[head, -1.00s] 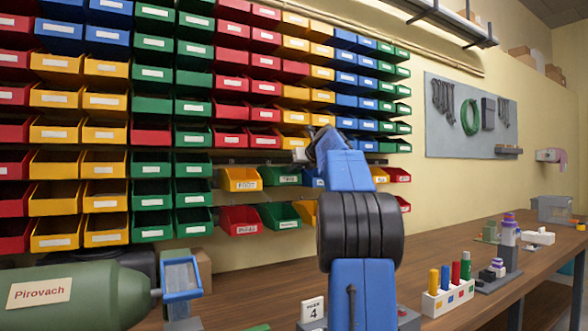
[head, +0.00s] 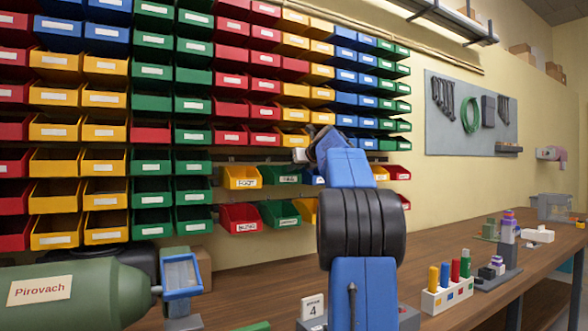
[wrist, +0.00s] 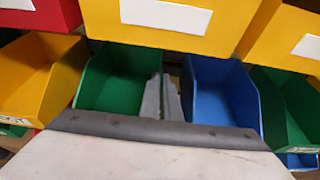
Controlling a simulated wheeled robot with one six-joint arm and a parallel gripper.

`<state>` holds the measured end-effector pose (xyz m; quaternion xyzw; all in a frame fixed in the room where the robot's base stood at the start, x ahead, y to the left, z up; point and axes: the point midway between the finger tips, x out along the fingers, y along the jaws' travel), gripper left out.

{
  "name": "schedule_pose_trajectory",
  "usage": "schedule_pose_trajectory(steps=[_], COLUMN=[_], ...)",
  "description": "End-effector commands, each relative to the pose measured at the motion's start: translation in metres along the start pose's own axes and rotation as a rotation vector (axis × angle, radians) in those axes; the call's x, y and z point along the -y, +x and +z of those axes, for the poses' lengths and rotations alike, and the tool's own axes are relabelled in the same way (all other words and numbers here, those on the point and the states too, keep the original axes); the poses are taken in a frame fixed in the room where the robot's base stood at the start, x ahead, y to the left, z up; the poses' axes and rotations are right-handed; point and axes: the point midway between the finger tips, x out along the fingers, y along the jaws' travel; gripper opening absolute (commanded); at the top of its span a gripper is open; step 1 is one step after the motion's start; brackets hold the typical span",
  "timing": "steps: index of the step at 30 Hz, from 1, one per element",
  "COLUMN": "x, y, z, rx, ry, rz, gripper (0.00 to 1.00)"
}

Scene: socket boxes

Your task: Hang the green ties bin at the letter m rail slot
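Two green bins hang on the low rails in the head view: an upper one (head: 281,176) between a yellow and a blue bin, and a lower one (head: 279,213) beside a red bin. Their labels are too small to read, so I cannot tell which is the ties bin. My gripper (wrist: 164,97) points in at the right side of a green bin (wrist: 115,80), with a blue bin (wrist: 222,95) just right of it. Its two grey fingers are close together; whether they grip the bin wall is unclear. No letter m is readable.
A yellow bin (wrist: 40,75) and another green bin (wrist: 288,105) flank these in the wrist view. Larger yellow bins (wrist: 185,25) overhang just above. The wooden bench (head: 260,281) below holds a green cylinder (head: 75,292) and a peg block (head: 447,297).

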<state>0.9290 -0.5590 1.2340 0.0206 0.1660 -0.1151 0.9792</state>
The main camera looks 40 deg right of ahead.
Motion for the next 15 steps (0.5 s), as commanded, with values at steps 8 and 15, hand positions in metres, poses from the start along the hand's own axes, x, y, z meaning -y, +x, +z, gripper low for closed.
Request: schedule_pose_trajectory(steps=[8, 15], x=[0.0001, 0.0001], y=[0.0002, 0.0003], z=[-0.0033, -0.0032], rx=[0.024, 0.024], ry=[0.001, 0.001], rz=[-0.001, -0.001], gripper=[0.0, 0.25])
